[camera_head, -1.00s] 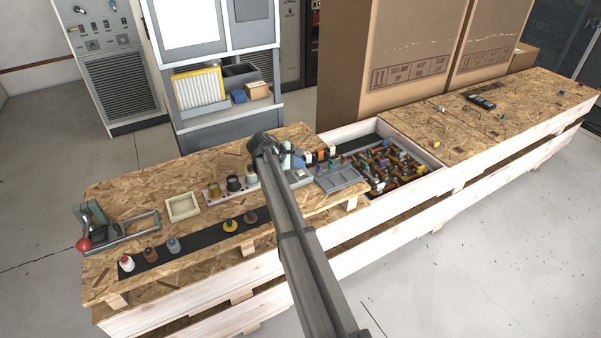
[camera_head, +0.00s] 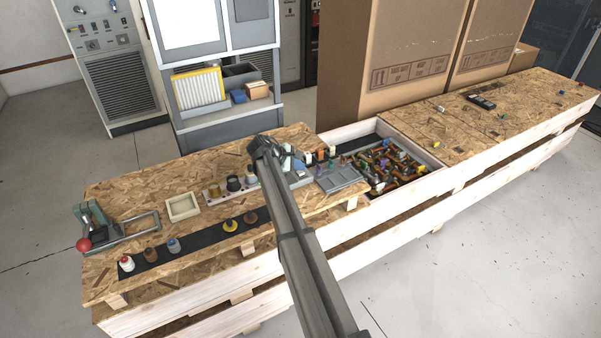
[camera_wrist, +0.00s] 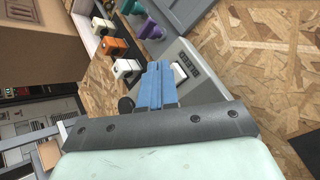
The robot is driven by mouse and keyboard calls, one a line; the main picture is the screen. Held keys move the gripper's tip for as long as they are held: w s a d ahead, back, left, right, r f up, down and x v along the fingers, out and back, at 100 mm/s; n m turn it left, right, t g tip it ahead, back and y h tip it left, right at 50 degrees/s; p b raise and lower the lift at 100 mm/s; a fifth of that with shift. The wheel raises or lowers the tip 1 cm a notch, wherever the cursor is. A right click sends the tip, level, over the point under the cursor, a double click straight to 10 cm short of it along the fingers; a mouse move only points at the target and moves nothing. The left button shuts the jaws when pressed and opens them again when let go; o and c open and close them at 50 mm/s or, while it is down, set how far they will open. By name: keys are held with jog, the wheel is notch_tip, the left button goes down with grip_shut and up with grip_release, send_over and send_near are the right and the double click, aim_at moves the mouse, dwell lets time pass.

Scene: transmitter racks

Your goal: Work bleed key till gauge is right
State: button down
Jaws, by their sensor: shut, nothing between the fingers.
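My gripper (camera_wrist: 158,68) shows in the wrist view with its blue fingers together and empty. The fingertips are over or against a grey sloped unit (camera_wrist: 188,55), just left of a small white block (camera_wrist: 180,72) on it. A dark strip with small marks (camera_wrist: 188,65) lies beside the block; I cannot read it as a gauge. I cannot tell whether the white block is the bleed key or whether the fingers touch it. In the head view the grey unit (camera_head: 300,179) is partly behind my arm, and the fingertips are hidden.
Orange, white, purple and teal pieces (camera_wrist: 117,46) stand beside the unit. A grey tray (camera_head: 340,178) and a bin of mixed parts (camera_head: 392,165) lie to the right. Pots (camera_head: 233,184), a wooden frame (camera_head: 183,207) and a red-knobbed lever fixture (camera_head: 90,228) are left.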

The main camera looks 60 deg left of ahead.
aim_at(299, 173)
jog(key=shift+f, duration=0.45)
dwell(2.0)
jog(key=shift+r, duration=0.15)
dwell(0.3)
jog(key=shift+r, duration=0.75)
jog(key=shift+r, duration=2.5)
